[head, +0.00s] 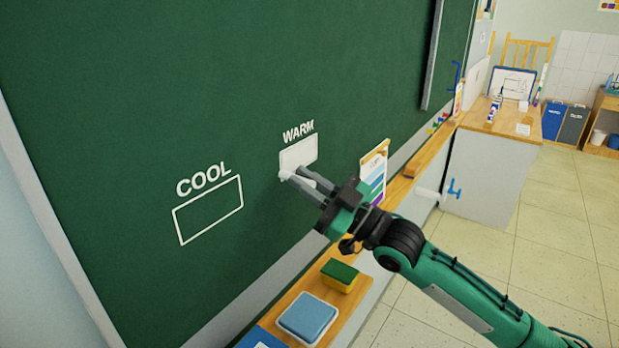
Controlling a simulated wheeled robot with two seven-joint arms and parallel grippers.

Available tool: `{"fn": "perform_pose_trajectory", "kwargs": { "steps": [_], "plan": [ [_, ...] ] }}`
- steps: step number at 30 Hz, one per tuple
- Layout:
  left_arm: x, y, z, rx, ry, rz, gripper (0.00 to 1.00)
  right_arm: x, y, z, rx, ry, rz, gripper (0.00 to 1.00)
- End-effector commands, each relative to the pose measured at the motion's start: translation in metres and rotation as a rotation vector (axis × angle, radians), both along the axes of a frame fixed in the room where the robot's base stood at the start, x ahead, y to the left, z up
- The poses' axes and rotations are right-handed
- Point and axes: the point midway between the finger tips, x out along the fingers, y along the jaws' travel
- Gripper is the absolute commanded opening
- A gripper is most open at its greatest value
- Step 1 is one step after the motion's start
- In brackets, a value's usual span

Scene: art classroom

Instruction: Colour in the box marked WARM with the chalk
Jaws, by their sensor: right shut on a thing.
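The box marked WARM (299,153) is on the green chalkboard (150,90), and its visible inside is filled with white. The box marked COOL (208,211) lies to its left, a white outline with green inside. My right gripper (288,177) is at the lower left edge of the WARM box, its fingers pointing at the board. It is shut on the white chalk (284,174), of which only a small end shows at the fingertips. The fingers hide the lower part of the WARM box. I cannot tell whether the chalk touches the board. My left gripper is not in view.
A wooden ledge (352,300) below the board holds a green and yellow sponge (339,275) and a blue pad (307,318). A colour chart (373,172) stands right of the WARM box. A desk (500,123) stands farther right, with open tiled floor before it.

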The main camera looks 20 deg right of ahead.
Motion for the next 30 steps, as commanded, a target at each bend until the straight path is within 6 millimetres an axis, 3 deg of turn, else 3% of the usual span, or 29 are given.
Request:
{"fn": "perform_pose_trajectory", "kwargs": {
  "steps": [30],
  "plan": [
    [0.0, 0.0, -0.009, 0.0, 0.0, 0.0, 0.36, 0.014, -0.016, 0.0, -0.001, -0.001, 0.0, 0.0]
  ]
}}
